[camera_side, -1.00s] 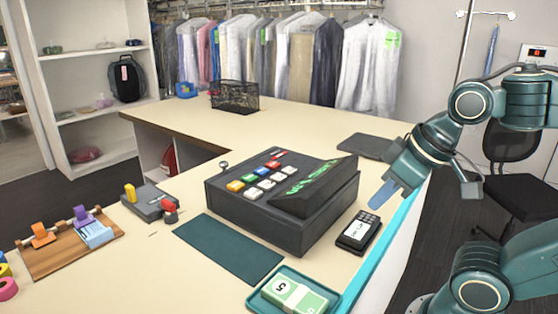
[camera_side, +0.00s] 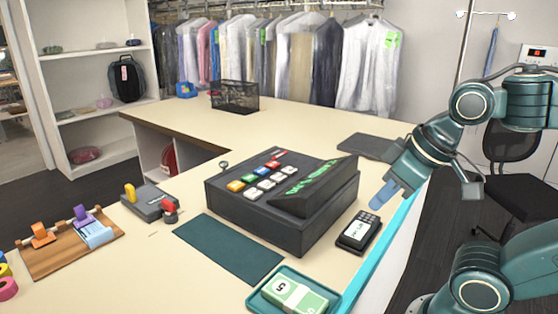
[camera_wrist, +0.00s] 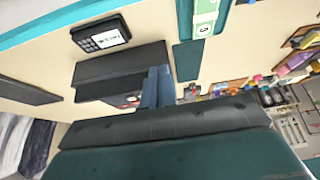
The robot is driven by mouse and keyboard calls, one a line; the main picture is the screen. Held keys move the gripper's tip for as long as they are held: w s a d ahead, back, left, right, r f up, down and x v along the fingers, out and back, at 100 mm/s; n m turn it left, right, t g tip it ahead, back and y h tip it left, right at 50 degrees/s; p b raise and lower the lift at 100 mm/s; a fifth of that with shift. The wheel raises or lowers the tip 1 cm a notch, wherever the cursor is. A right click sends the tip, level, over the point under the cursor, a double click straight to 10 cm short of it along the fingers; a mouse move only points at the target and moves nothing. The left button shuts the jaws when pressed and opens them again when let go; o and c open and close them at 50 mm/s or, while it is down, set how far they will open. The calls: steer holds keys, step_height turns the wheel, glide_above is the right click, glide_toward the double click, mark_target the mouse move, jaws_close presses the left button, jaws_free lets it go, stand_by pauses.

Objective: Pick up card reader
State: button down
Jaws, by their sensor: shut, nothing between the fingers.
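The card reader (camera_side: 358,231) is a small black device with a keypad and a pale screen. It lies on the counter between the cash register and the teal counter edge. It also shows in the wrist view (camera_wrist: 101,35), at the upper left. My gripper (camera_side: 379,204) has blue fingers and is a little above and behind the card reader, apart from it. Its fingers are shut and empty. In the wrist view my gripper (camera_wrist: 158,78) appears in the middle, with the card reader off to its upper left.
The black cash register (camera_side: 265,220) stands just left of the card reader. A teal tray with banknotes (camera_side: 262,299) sits in front. A dark flat pad (camera_side: 366,147) lies behind. A teal mat (camera_side: 228,248) and a stapler-like device (camera_side: 150,202) are further left. The back counter is mostly clear.

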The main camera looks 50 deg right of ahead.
steer(key=shift+c, duration=2.2)
jaws_free()
steer(key=m+g, duration=0.6)
steer(key=m, duration=1.2)
glide_above(360, 225)
step_height(360, 225, down, 4)
steer(key=shift+f, duration=0.15)
steer(key=shift+f, duration=4.15)
